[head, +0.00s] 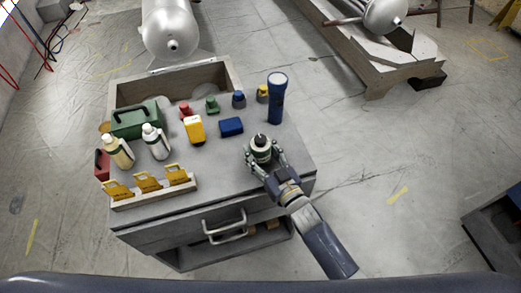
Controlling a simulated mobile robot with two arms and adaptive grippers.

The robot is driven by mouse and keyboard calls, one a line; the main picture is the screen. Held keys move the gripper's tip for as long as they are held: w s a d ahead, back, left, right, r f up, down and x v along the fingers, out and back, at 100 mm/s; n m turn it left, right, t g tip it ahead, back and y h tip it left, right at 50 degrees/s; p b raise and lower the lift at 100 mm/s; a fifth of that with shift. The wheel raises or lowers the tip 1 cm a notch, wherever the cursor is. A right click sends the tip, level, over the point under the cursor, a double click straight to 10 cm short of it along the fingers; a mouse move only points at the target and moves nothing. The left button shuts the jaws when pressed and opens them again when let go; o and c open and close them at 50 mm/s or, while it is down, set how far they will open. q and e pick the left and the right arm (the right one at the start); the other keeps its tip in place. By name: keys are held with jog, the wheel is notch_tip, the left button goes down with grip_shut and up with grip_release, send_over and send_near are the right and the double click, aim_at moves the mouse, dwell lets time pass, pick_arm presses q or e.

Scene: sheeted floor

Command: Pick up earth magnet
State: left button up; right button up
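My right gripper (261,154) is at the right side of the workbench top (215,165), with its fingers on either side of a small round dark-green and white object with a black top (261,145). I cannot tell whether the fingers touch it, or whether it is the earth magnet. Small red (185,111), green (212,105), blue (238,99) and yellow (262,93) pieces stand in a row at the back; any of them is too small to identify. My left gripper is not in view.
A blue flashlight (276,98) stands upright behind my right gripper. The floor right of the bench is mostly clear.

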aim_at(265, 153)
jog(key=shift+r, duration=0.15)
jog(key=shift+r, duration=0.45)
jog(key=shift+s+r, duration=0.2)
jog(key=shift+r, duration=0.4)
jog(key=shift+s+r, duration=0.2)
jog(key=shift+r, duration=0.4)
jog(key=s+d+r, duration=0.1)
jog(key=s+d, duration=0.1)
jog(key=s, duration=1.3)
jog(key=shift+r+b, duration=0.3)
